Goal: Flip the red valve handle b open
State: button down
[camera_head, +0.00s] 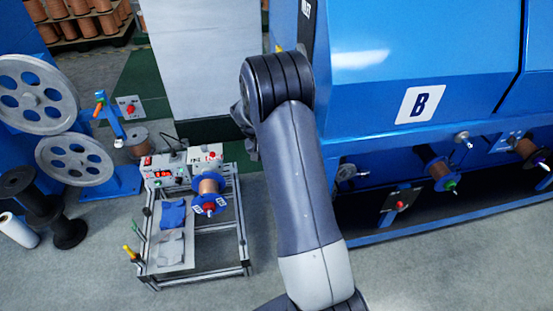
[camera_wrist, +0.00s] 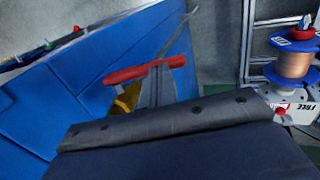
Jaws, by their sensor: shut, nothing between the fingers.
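A red valve handle (camera_wrist: 145,69) shows in the wrist view as a bar lying nearly level, its right end slightly higher. A yellow part (camera_wrist: 124,101) shows just below its left side. My gripper (camera_wrist: 156,83) is shut and empty, its grey fingers just below the red bar in the picture. I cannot tell whether they touch it. The dark wrist housing covers the lower part of this view. In the head view my arm hides the handle.
The blue machine marked B (camera_head: 431,57) fills the right of the head view. A cart (camera_head: 192,262) with a copper spool (camera_head: 208,187) and control boxes stands to the left of my arm. Large grey pulleys (camera_head: 38,92) stand at the far left. Grey floor lies open around the cart.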

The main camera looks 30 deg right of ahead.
notch_tip(320, 180, down, 4)
jog(key=g+h+b, duration=0.1)
jog(key=h+b, duration=0.3)
jog(key=b, duration=0.1)
jog(key=shift+f+b, duration=0.1)
jog(key=shift+b, duration=0.3)
jog(key=f+h+b, duration=0.1)
jog(key=g+h+b, duration=0.1)
jog(key=h+b, duration=0.1)
jog(key=shift+s+d+f, duration=0.1)
jog(key=shift+d+f, duration=0.2)
jog(key=shift+f, duration=0.05)
jog(key=shift+s+d+f+g+h+b, duration=0.2)
jog(key=shift+d+f+h+b, duration=0.5)
jog(key=shift+b, duration=0.65)
jog(key=shift+s+d+f+g+h+b, duration=0.1)
jog(key=shift+s+d+f+h+b, duration=0.25)
jog(key=shift+d+b, duration=0.75)
jog(key=shift+a+f+b, duration=0.2)
jog(key=shift+f+b, duration=0.05)
jog(key=shift+b, duration=0.1)
